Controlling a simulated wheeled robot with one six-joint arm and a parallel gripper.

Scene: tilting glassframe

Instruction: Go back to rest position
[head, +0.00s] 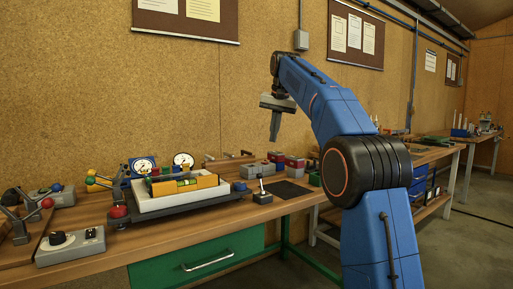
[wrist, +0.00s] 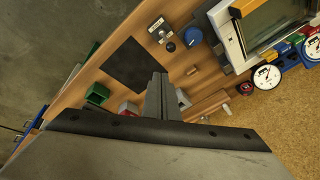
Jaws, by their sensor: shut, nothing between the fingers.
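My gripper (head: 275,122) hangs from my blue arm above the workbench (head: 185,238), pointing down in the head view. Its fingers (wrist: 160,98) are together and empty in the wrist view, apart from everything on the bench. The tilting glass frame (head: 178,194) is a white tray with a yellow level piece on a dark base, left of my gripper in the head view. Part of it shows at the upper right of the wrist view (wrist: 278,18).
Two dial gauges (head: 143,165) stand behind the frame. A joystick box (head: 262,195), a black mat (head: 288,189) and red and grey blocks (head: 294,165) lie to its right. A knob box (head: 70,245) sits at front left. The air around my gripper is clear.

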